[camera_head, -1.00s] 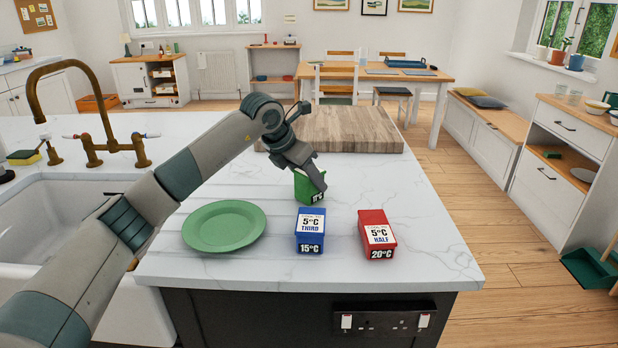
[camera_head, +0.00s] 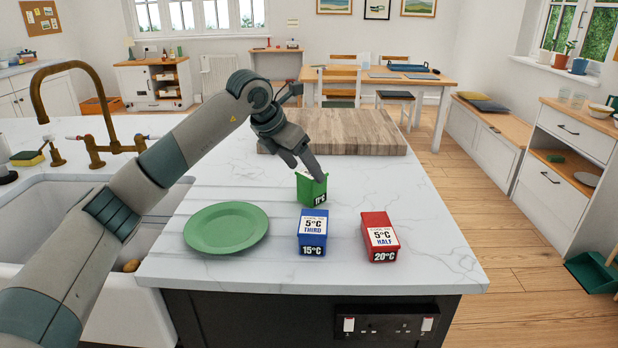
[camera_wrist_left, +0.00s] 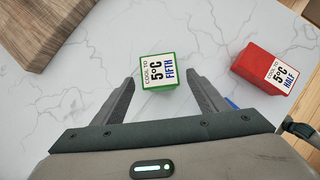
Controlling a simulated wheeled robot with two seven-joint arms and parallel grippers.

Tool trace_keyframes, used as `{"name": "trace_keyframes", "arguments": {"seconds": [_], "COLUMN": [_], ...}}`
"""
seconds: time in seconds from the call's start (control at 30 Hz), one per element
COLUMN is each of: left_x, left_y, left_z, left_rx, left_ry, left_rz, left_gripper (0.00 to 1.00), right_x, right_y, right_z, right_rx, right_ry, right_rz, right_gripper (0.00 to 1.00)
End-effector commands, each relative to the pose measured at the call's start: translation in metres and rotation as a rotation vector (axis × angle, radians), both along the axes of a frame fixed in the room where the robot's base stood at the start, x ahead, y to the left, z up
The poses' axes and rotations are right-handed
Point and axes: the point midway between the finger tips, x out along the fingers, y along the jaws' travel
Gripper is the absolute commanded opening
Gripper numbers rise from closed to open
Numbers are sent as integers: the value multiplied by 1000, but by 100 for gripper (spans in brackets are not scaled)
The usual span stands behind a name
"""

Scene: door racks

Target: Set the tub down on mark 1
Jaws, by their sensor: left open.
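A blue tub (camera_head: 312,231) labelled THIRD and a red tub (camera_head: 380,236) labelled HALF stand nearer the front edge. My left gripper (camera_head: 304,164) is open just above and behind the green tub. In the left wrist view the green tub lies between and just beyond the fingertips (camera_wrist_left: 161,78), with gaps at both sides. I cannot make out mark 1. My right gripper is not in view.
A green plate (camera_head: 226,228) lies left of the tubs. A wooden board (camera_head: 345,131) lies behind them. The sink (camera_head: 50,220) and brass tap (camera_head: 93,150) are at the left. The worktop right of the red tub is clear.

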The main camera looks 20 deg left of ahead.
Motion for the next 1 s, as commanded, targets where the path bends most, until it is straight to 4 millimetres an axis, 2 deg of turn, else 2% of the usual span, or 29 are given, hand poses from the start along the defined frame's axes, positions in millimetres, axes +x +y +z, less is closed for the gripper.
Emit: {"name": "trace_keyframes", "arguments": {"seconds": [0.2,0.4,0.67,1.0], "left_x": [-18,-27,-30,-30], "left_y": [11,16,17,17], "left_z": [32,48,52,52], "left_rx": [2,0,1,1], "left_ry": [-3,-1,0,0], "left_rz": [1,1,1,1], "left_gripper": [67,67,67,67], "right_x": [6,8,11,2], "right_y": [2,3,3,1], "right_z": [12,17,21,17], "right_rx": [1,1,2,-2], "right_ry": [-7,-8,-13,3], "right_rz": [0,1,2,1], "right_gripper": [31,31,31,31]}}
